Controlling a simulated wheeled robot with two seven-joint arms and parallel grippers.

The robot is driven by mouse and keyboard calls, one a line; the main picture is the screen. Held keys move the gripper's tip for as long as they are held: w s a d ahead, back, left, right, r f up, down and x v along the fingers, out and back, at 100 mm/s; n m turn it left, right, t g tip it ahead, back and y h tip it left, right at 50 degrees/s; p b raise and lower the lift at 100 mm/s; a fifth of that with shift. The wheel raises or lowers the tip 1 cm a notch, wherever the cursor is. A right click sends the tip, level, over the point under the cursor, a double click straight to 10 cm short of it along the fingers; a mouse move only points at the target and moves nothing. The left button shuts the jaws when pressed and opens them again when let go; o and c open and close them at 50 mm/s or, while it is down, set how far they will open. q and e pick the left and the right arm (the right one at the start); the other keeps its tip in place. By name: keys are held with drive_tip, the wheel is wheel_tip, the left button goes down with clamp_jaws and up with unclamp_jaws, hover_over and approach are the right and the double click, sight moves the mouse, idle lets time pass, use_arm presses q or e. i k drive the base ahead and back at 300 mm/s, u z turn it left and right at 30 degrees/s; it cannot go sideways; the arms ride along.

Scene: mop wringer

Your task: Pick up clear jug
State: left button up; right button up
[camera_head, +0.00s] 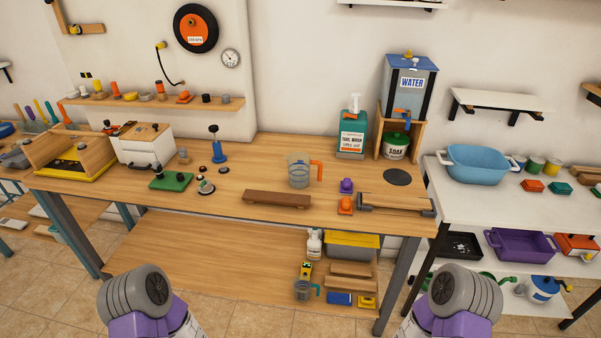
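A clear jug (298,174) with an orange handle on its right side stands upright on the wooden workbench (240,205), a little right of the middle. A smaller clear jug (302,291) with a teal handle stands on the lower shelf (200,270). Only grey and purple links of my two arms show, at the bottom left and bottom right. Neither gripper shows, and nothing of mine touches either jug.
A brown wooden block (277,199) lies in front of the clear jug. Purple (346,186) and orange (345,205) small objects stand to its right. Behind are a green soap bottle (352,136) and a water tank (409,88). The bench left of the jug has clear room.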

sight(299, 163)
drive_tip(key=z, duration=0.05)
drive_tip(key=k, duration=0.45)
drive_tip(key=u, duration=0.8)
drive_tip(key=i, duration=1.75)
drive_tip(key=z, duration=0.6)
